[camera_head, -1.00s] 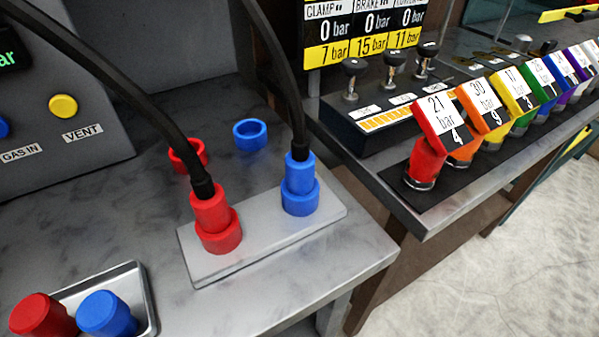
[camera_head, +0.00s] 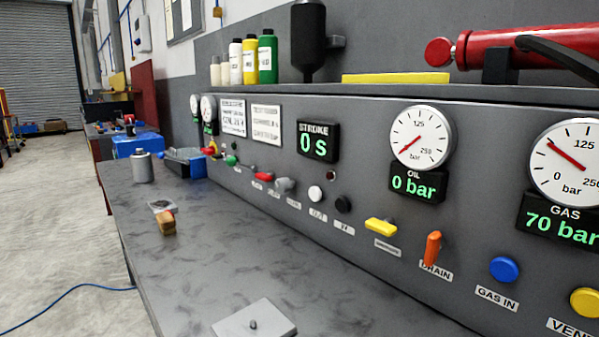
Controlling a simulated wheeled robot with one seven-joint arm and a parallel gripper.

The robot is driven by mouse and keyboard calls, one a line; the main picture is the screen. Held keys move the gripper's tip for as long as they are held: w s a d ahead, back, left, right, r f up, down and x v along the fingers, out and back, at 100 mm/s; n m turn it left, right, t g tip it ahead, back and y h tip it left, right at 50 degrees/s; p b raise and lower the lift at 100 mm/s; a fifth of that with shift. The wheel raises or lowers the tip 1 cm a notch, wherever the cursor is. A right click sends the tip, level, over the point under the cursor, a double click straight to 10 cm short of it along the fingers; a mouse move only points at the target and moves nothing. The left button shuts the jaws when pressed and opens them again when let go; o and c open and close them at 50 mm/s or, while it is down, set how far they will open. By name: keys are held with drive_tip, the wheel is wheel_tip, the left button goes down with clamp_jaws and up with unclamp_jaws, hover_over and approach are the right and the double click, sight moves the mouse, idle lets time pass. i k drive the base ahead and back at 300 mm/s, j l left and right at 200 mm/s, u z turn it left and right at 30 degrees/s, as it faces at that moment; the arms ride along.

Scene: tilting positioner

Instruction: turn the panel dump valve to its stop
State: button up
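The panel (camera_head: 330,200) runs along the back of the bench on the right, with a row of valves and knobs. An orange lever (camera_head: 433,248) stands upright above a label reading DRAIN. A yellow lever (camera_head: 381,227) to its left lies nearly level; its label is too small to read. Farther left are a red handle (camera_head: 264,176) and a grey knob (camera_head: 284,185), also with unclear labels. I cannot tell which valve is the dump valve. My gripper is out of view.
The floor (camera_head: 60,215) at left is mostly open.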

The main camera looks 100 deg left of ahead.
sight(261, 176)
drive_tip(key=u, duration=2.8)
drive_tip(key=k+j+z, duration=0.2)
drive_tip(key=j, duration=0.15)
drive_tip(key=j+z, duration=0.15)
drive_tip(key=j, duration=0.15)
drive_tip(key=k+j+z, duration=0.2)
drive_tip(key=i+j, duration=0.1)
